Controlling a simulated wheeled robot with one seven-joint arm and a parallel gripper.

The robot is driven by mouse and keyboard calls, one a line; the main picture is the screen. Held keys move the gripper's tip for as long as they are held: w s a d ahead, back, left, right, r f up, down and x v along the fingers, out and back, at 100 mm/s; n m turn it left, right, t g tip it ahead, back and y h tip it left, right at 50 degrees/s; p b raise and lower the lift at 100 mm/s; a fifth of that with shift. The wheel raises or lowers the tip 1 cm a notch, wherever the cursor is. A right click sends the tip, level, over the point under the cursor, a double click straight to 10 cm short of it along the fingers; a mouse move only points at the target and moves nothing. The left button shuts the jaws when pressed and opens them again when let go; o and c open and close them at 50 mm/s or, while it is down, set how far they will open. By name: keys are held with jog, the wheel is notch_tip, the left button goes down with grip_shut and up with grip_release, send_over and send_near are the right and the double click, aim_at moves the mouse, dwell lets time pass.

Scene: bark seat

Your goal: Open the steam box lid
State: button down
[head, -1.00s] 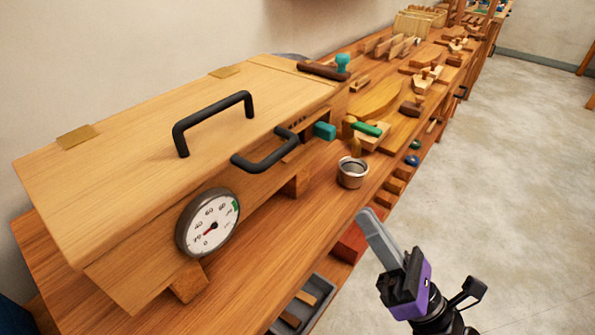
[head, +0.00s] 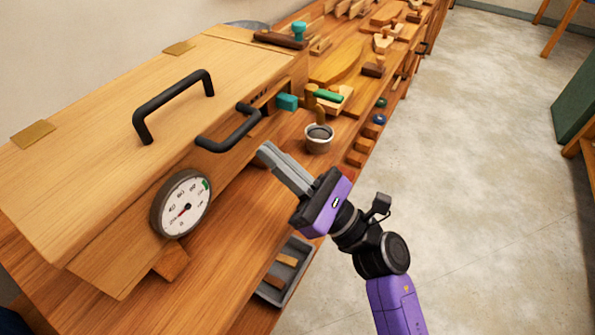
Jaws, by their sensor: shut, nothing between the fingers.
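The steam box (head: 95,205) is a long wooden box on the bench at the left, resting on wooden blocks. Its lid (head: 110,120) lies flat and closed, with brass hinges along the back edge. A black handle (head: 172,97) stands on top of the lid. A second black handle (head: 232,132) sticks out at the front edge. A round dial gauge (head: 181,204) is on the front face. My gripper (head: 264,150) is shut and empty. Its fingertips point up and left, just right of and below the front handle, and appear apart from it.
A metal cup (head: 319,139) stands on the bench just beyond my fingertips. A teal block (head: 287,102) sits by the box's right end. A grey tray (head: 287,271) with wooden pieces is below my gripper. Planes and other tools fill the bench beyond. The floor (head: 480,150) at right is clear.

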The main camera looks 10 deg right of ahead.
jog(key=shift+w+a+r+p, duration=0.15)
jog(key=shift+r+p, duration=0.35)
jog(key=shift+r, duration=1.15)
